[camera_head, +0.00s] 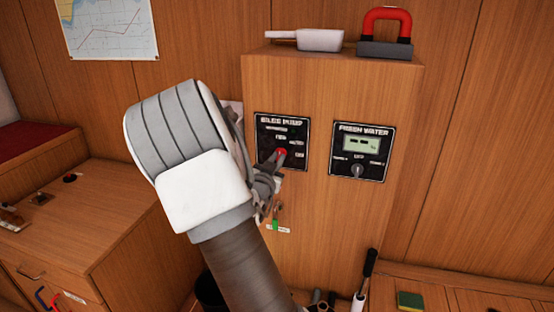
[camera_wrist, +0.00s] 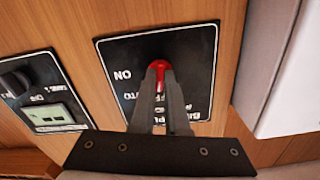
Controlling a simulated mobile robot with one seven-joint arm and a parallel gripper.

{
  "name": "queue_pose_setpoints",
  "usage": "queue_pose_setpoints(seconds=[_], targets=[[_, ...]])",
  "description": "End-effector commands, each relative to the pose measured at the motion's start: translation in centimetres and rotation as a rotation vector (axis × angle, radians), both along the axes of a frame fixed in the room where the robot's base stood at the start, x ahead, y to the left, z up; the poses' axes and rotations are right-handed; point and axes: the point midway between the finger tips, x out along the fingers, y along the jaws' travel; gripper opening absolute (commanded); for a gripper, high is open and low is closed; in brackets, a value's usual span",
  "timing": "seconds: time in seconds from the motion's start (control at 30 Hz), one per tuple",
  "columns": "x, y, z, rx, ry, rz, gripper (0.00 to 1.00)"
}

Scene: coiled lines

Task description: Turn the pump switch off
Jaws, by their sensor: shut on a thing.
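The black bilge pump panel (camera_head: 265,130) is on the front of the wooden cabinet. Its red switch (camera_head: 281,152) shows at the tip of my gripper (camera_head: 277,162). In the wrist view, the panel (camera_wrist: 120,58) appears upside down, with lettering including "AUTO" partly covered by my fingers. The red switch (camera_wrist: 159,64) is between the tips of my gripper (camera_wrist: 161,76), which is shut on it. The fingers hide much of the switch, so I cannot tell which position it points to.
A fresh water panel (camera_head: 361,140) with a small display and knob is to the right. A white scoop-like item (camera_head: 320,40) and a red-handled block (camera_head: 386,35) sit on the cabinet top. A green-tipped key (camera_head: 275,224) hangs below the pump panel. A white surface (camera_wrist: 288,75) is close at right in the wrist view.

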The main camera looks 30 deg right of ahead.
Motion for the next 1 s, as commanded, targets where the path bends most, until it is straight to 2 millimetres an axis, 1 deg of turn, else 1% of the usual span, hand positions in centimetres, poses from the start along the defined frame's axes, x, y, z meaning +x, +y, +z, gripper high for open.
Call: queue_pose_setpoints(seconds=[0.2, 0.4, 0.97, 1.0], targets=[[-0.04, -0.01, -0.01, -0.09, 0.102, 0.0, 0.0], [-0.04, 0.0, -0.06, -0.14, 0.16, 0.0, 0.0], [-0.05, 0.01, -0.11, -0.164, 0.186, 0.0, 0.0], [-0.05, 0.01, -0.11, -0.164, 0.186, 0.0, 0.14]])
